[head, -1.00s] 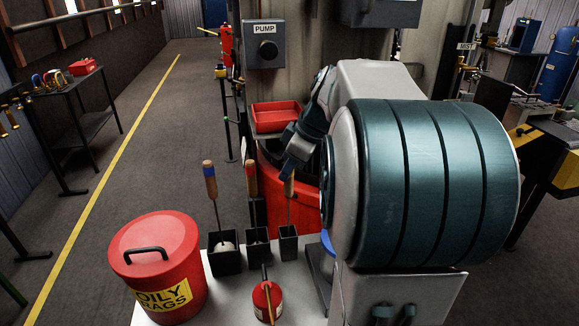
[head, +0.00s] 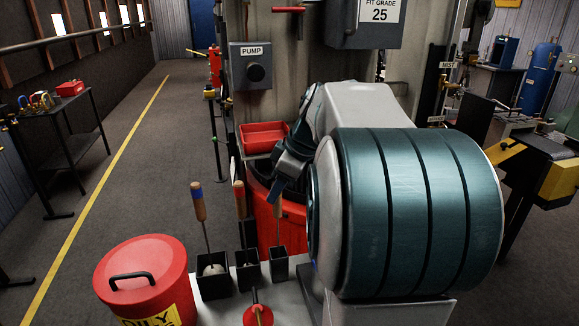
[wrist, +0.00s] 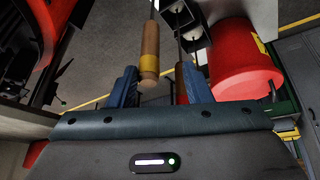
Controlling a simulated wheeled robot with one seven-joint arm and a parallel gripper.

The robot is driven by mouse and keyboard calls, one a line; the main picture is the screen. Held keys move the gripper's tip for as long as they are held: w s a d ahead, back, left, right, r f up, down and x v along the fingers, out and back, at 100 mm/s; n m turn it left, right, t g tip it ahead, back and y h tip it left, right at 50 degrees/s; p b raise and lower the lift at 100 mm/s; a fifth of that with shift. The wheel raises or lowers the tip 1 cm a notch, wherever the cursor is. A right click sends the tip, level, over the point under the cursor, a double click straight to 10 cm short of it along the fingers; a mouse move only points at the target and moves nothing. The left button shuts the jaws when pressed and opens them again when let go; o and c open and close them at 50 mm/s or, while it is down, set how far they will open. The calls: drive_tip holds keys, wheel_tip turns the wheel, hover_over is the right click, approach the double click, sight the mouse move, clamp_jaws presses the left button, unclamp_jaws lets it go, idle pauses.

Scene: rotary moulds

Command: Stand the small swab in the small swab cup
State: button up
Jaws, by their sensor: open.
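The swab at my gripper has a wooden handle with a yellow band (wrist: 149,62); I take it for the small swab. In the head view its handle (head: 279,212) rises above the narrow dark right-hand cup (head: 279,264), which I take for the small swab cup. Its stem runs down toward that cup; whether the lower end is inside is hidden. My gripper (wrist: 158,88) is open, with the yellow-banded handle between its blue fingers, nearer the left one. In the head view the gripper (head: 273,194) is beside the handle, partly behind the large drum.
A blue-banded swab (head: 197,203) stands in the left cup (head: 212,278), and a red-banded swab (head: 239,200) at the middle cup (head: 246,270). A red oily-rags bin (head: 142,275) is front left. A red tray (head: 263,138) lies behind my gripper.

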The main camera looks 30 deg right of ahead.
drive_tip(key=v, duration=1.3)
drive_tip(key=shift+b, duration=0.3)
drive_tip(key=shift+f, duration=0.1)
drive_tip(key=s+a+f+m+h, duration=0.1)
drive_tip(key=s+a+f+m, duration=0.1)
drive_tip(key=s+a+f, duration=0.2)
drive_tip(key=s+a+f+m+h, duration=0.1)
drive_tip(key=s+a+f+m, duration=0.2)
drive_tip(key=a+f, duration=0.4)
drive_tip(key=s+a+f+m+g, duration=0.1)
drive_tip(key=s+a+f+m, duration=0.2)
drive_tip(key=f, duration=0.7)
drive_tip(key=shift+s+a+f+h, duration=0.1)
drive_tip(key=shift+s+a+h, duration=0.1)
drive_tip(key=shift+s+a, duration=0.5)
drive_tip(key=shift+s+a+f+h, duration=0.15)
drive_tip(key=shift+s+a+h, duration=0.05)
drive_tip(key=shift+s+a, duration=0.45)
drive_tip(key=shift+s+a+f+m, duration=0.15)
drive_tip(key=shift+s+f+m, duration=0.1)
drive_tip(key=shift+f+m, duration=0.1)
